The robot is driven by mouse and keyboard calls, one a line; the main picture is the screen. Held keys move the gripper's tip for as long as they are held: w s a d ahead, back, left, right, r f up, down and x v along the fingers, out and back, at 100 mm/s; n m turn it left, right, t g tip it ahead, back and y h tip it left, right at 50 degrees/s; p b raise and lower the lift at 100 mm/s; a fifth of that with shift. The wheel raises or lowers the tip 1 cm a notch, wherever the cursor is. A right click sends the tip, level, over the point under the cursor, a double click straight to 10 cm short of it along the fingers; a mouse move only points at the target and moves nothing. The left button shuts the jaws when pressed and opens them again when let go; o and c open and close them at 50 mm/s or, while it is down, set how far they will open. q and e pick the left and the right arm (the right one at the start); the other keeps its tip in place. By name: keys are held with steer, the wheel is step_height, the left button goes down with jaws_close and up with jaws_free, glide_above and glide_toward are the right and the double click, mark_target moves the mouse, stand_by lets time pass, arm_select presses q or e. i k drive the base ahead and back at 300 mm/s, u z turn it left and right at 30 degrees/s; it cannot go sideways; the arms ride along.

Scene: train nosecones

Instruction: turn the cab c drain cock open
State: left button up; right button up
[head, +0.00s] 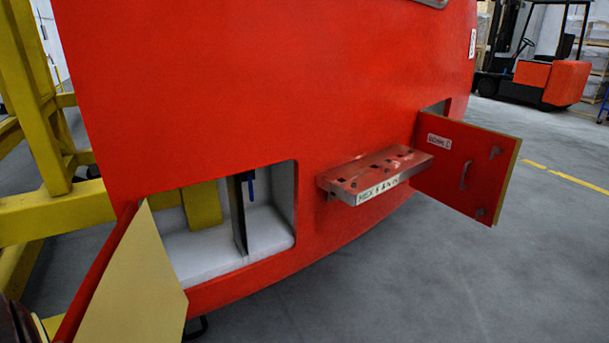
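A red nosecone (270,90) fills the middle of the view. At its lower left is an open compartment with a white floor (205,252) and a dark upright divider (238,215). A small blue part (250,188), like a narrow handle, hangs near the top, just right of the divider; I cannot tell whether it is the cab C drain cock, and its mount is hidden. A second opening (437,108) at the right is mostly hidden behind its open red door (463,167), which has a small label too blurred to read surely. Neither gripper shows.
A pale yellow door panel (135,290) stands open at the left compartment. A perforated step (375,172) juts out between the openings. Yellow framework (35,110) stands at the left. Grey floor (430,280) is clear at the lower right; a forklift (540,70) stands far behind.

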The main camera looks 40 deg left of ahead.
mark_target(249, 175)
steer(key=u, duration=0.45)
steer(key=i, duration=1.3)
steer(key=u, duration=1.05)
